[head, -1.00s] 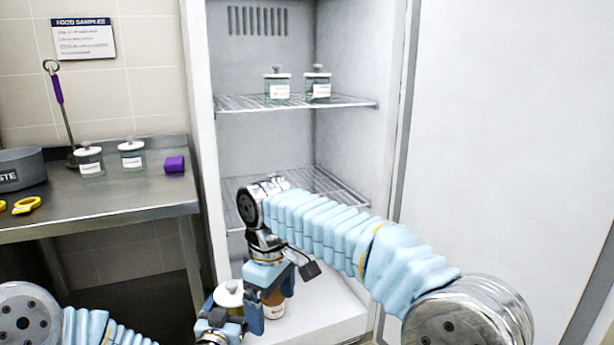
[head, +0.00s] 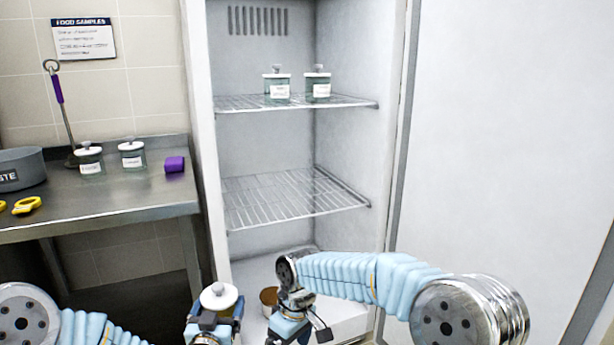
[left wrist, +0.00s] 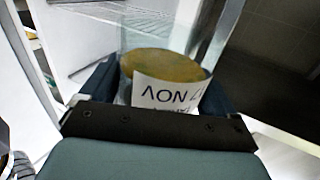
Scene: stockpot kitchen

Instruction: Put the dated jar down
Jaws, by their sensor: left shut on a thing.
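The dated jar (head: 220,297), with a white lid and amber contents, is held upright in my left gripper (head: 215,322) at the bottom of the head view. In the left wrist view the jar (left wrist: 160,66) sits between the two dark fingers. Its white label (left wrist: 168,94) shows upside-down letters that look like "NOV". My left gripper is shut on it. My right gripper (head: 290,328) is low in front of the fridge, beside a small amber-brown container (head: 268,299). Its fingertips are hidden, so I cannot tell whether it grips that container.
The open fridge has an upper wire shelf (head: 340,102) with two labelled jars (head: 277,88) (head: 318,86) and an empty lower wire shelf (head: 290,198). The steel counter (head: 110,202) at left holds two jars (head: 88,161) (head: 132,156), a purple block (head: 175,164) and a grey bin (head: 20,169).

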